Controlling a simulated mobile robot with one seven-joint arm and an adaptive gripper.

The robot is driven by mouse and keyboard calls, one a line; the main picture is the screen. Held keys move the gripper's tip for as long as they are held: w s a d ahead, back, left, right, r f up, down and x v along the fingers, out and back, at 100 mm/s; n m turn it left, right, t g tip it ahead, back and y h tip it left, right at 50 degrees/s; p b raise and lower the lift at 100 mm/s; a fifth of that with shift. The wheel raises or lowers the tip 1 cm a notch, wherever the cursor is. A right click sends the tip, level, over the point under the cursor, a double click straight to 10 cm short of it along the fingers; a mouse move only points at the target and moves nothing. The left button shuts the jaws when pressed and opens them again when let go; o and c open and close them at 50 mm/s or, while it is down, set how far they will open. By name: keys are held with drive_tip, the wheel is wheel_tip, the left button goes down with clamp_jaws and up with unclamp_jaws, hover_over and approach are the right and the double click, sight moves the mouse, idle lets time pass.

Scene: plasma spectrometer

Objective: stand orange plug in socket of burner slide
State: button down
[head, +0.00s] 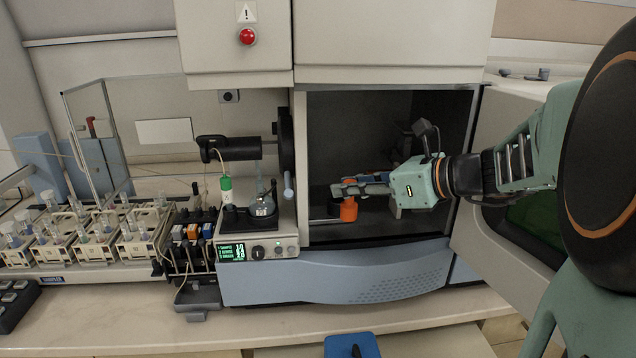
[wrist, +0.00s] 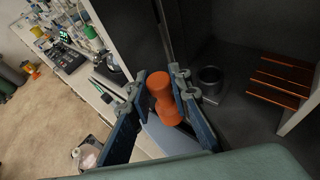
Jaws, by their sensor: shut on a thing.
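The orange plug (head: 348,211) is in the open spectrometer chamber, held between the fingers of my gripper (head: 345,188). In the wrist view the plug (wrist: 162,98) is a waisted orange piece between the fingertips of my gripper (wrist: 158,84). My gripper is shut on it. A dark round socket (wrist: 210,76) stands on the chamber's dark floor, just right of the right finger in the wrist view. The plug is apart from this socket and beside it. The socket and slide cannot be made out clearly in the head view.
The open chamber door (head: 520,200) stands to the right, close to my arm. Orange bars (wrist: 278,80) lie right of the socket. Left of the chamber are a torch unit (head: 240,150) and sample racks (head: 90,235). A blue tray (head: 340,347) is at the front.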

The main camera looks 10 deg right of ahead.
drive_tip(key=w+f, duration=0.1)
drive_tip(key=w, duration=1)
drive_tip(key=shift+w+f, duration=0.3)
drive_tip(key=shift+f, duration=0.05)
drive_tip(key=shift+f+b, duration=0.65)
drive_tip(key=shift+f, duration=0.9)
idle(1.3)
drive_tip(key=c, duration=1.7)
unclamp_jaws()
drive_tip(key=shift+r, duration=0.1)
